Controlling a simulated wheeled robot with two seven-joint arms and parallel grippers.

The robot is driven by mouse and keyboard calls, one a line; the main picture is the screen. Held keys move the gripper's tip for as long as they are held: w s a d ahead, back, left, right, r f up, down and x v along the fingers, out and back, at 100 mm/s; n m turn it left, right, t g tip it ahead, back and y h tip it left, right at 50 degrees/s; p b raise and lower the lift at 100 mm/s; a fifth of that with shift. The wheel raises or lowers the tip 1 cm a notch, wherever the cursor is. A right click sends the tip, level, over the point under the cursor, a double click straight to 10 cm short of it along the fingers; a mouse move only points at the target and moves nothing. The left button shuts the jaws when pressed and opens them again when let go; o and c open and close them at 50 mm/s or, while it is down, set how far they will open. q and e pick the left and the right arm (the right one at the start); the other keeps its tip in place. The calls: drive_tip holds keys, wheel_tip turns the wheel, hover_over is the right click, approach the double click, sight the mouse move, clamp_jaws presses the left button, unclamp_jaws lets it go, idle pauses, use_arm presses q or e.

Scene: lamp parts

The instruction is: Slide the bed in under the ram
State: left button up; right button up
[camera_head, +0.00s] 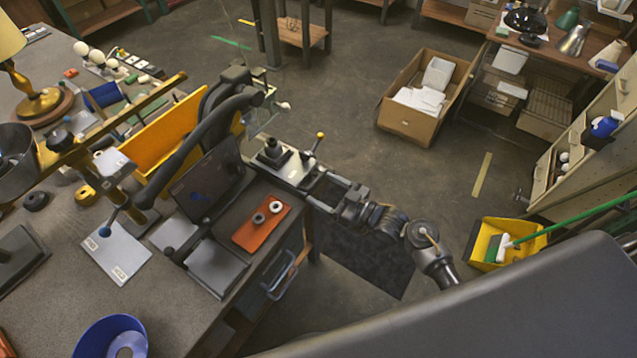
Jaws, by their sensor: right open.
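A pale metal plate that looks like the bed (296,171) sticks out at the right edge of the bench, with a dark block (272,151) on it. A lever with a yellow knob (320,135) rises at its right end. A dark machine frame with a curved black arm (205,130) stands to the left of the plate. I cannot make out the ram clearly. My right gripper (321,190) is open and empty, just right of the plate, with its fingers pointing toward it. I cannot tell whether they touch it. My left gripper is not in view.
An orange tray (247,236) with small rings lies on the bench near the gripper. A blue bowl (85,345) is at the front left. A cardboard box (405,121) sits on the open floor.

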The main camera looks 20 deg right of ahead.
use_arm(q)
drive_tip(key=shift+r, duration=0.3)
use_arm(e)
drive_tip(key=shift+x, duration=1.25)
drive_tip(key=shift+c, duration=0.4)
